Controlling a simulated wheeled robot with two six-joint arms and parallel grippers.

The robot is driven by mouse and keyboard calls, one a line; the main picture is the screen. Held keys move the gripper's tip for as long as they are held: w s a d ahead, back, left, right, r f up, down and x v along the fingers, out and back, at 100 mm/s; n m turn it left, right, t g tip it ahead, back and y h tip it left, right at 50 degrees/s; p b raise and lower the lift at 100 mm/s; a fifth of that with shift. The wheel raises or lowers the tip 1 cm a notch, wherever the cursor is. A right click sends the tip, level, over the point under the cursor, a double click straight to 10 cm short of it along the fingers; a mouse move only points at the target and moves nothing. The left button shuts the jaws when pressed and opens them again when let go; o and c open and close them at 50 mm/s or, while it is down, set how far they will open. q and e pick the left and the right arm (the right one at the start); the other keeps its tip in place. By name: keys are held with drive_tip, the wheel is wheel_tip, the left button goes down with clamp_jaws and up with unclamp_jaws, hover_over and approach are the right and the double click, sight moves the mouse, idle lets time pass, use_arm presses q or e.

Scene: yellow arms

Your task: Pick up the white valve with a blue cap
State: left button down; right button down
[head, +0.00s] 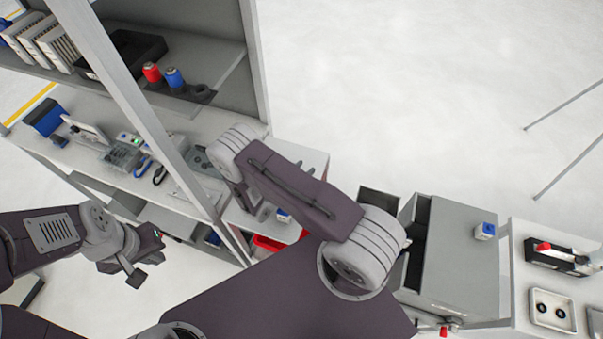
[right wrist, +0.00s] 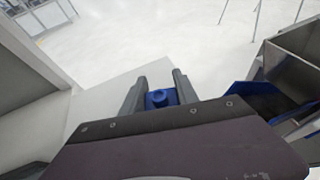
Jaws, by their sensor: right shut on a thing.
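The white valve with a blue cap (right wrist: 162,98) is between the two fingers of my right gripper (right wrist: 154,90) in the right wrist view. Only its blue part shows clearly there. My right gripper is shut on it. In the head view my right arm hides most of that gripper, and a small blue and white bit of the valve (head: 283,215) shows beside the arm. My left gripper (head: 143,268) is open and empty at the lower left, in front of the shelf unit. Another small white item with a blue top (head: 485,231) stands on the grey cabinet.
A grey cabinet (head: 460,265) with open drawers stands at the right, next to a white table (head: 515,300). The shelf unit (head: 140,100) at the left holds red and blue items, boxes and tools. A red bin (head: 268,243) is low behind my arm. Open floor lies beyond.

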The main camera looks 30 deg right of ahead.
wheel_tip(320, 180, up, 4)
drive_tip(key=shift+w+f+b, duration=0.1)
drive_tip(key=shift+f+b, duration=0.15)
drive_tip(key=shift+b, duration=0.4)
drive_tip(key=s+d+r+p, duration=0.3)
drive_tip(key=s+d+r, duration=0.2)
drive_tip(key=s, duration=0.5)
wheel_tip(320, 180, up, 2)
drive_tip(key=shift+s+d+r, duration=0.15)
drive_tip(key=shift+s+r, duration=0.05)
drive_tip(key=shift+s, duration=0.1)
drive_tip(key=shift+f, duration=0.1)
drive_tip(key=shift+f, duration=0.1)
